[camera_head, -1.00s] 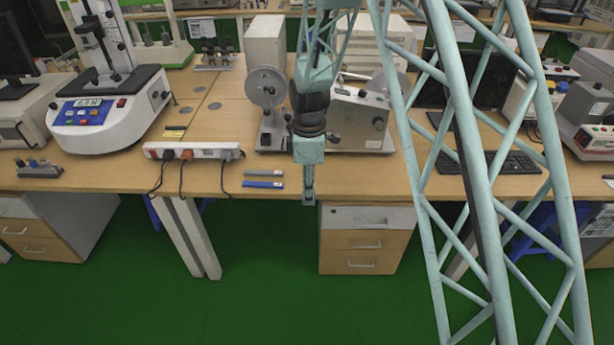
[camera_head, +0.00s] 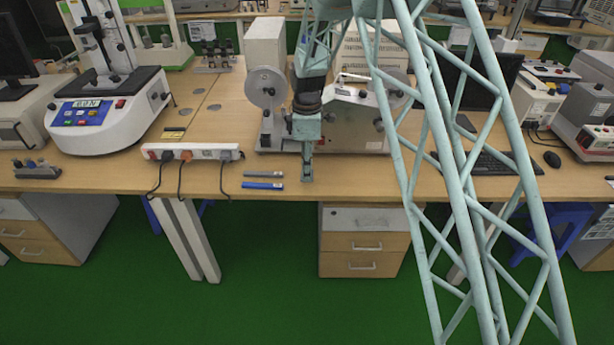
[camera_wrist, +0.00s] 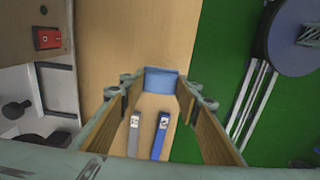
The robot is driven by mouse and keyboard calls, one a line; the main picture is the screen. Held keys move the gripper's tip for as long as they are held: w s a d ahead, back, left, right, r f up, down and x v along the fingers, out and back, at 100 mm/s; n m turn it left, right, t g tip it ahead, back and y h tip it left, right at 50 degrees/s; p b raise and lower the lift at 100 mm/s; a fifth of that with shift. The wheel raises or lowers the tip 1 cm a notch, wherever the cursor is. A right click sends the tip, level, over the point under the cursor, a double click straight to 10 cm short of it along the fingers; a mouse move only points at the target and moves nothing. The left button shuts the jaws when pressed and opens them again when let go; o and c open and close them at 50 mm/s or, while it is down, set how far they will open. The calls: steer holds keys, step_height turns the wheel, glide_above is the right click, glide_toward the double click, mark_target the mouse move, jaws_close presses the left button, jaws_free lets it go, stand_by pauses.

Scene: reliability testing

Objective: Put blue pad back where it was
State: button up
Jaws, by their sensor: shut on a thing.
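My gripper (camera_head: 307,172) points down at the front of the wooden table, to the right of two short strips. In the wrist view my gripper (camera_wrist: 160,88) has its two fingers on either side of a light-blue pad (camera_wrist: 160,80) at their tips and is shut on it. The pad cannot be made out clearly in the head view. A blue strip (camera_head: 263,186) and a grey strip (camera_head: 263,174) lie side by side on the table. The blue strip (camera_wrist: 160,136) and grey strip (camera_wrist: 134,136) also show between the fingers in the wrist view, apart from the pad.
A machine with round discs (camera_head: 350,120) stands right behind my gripper. A white power strip (camera_head: 192,152) with cables lies left of the strips. A keyboard (camera_head: 490,163) lies to the right. The table (camera_head: 225,115) has bare wood left of the machine; its front edge is close.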

steer(key=shift+w, duration=0.1)
steer(key=shift+w, duration=0.25)
steer(key=shift+f+b, duration=0.65)
steer(key=shift+f, duration=1.15)
steer(key=shift+f, duration=0.1)
steer(key=o, duration=0.8)
steer(key=shift+c, duration=0.2)
steer(key=shift+r+p, duration=1.25)
steer(key=shift+r, duration=4.9)
